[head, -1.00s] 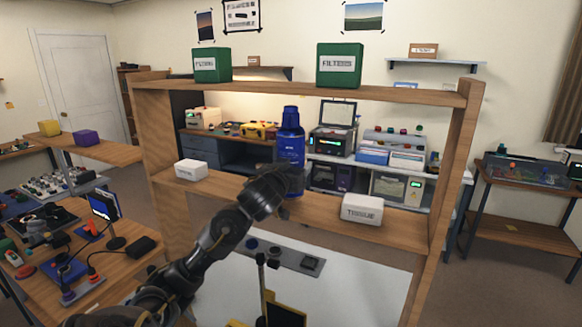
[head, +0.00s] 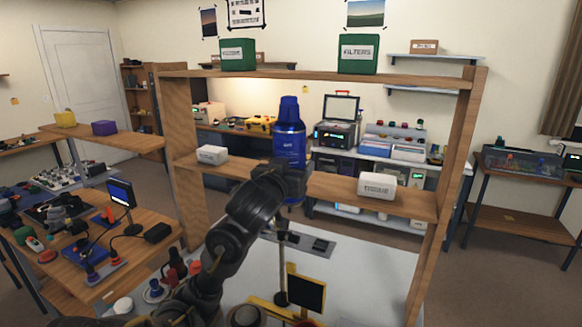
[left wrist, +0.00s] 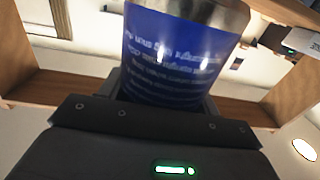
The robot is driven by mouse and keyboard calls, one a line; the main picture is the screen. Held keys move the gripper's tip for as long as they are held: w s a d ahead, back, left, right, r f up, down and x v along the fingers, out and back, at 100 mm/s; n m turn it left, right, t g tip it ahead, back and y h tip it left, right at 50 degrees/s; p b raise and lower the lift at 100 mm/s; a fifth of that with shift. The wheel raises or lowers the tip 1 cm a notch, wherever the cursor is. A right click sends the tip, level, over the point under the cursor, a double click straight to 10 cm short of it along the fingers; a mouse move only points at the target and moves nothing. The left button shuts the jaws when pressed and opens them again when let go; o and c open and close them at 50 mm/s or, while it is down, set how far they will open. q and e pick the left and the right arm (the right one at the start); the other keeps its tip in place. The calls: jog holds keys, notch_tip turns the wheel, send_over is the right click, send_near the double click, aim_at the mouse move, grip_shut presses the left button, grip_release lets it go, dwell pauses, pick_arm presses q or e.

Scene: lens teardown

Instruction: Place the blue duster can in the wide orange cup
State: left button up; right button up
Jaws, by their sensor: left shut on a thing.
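The blue duster can (head: 289,145) stands upright in my left gripper (head: 287,180), in front of the middle shelf board in the head view. In the left wrist view, the lower part of the can (left wrist: 172,55), with white print and a silver bottom rim, sits between the jaws (left wrist: 165,100). My left gripper is shut on it. I cannot make out the wide orange cup for certain; a brownish round rim (head: 246,316) is cut off at the bottom of the head view. My right gripper is not in view.
The wooden shelf (head: 325,185) carries a white box (head: 212,155) at left and a white TISSUE box (head: 377,186) at right. Green boxes (head: 358,54) stand on its top board. Below, the white bench (head: 370,280) holds a small dark screen (head: 306,293) and red-and-dark items (head: 174,268).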

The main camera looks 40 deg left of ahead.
pick_arm(q)
jog(key=shift+s, duration=0.25)
jog(key=shift+s+a+f, duration=0.1)
jog(key=shift+s, duration=0.1)
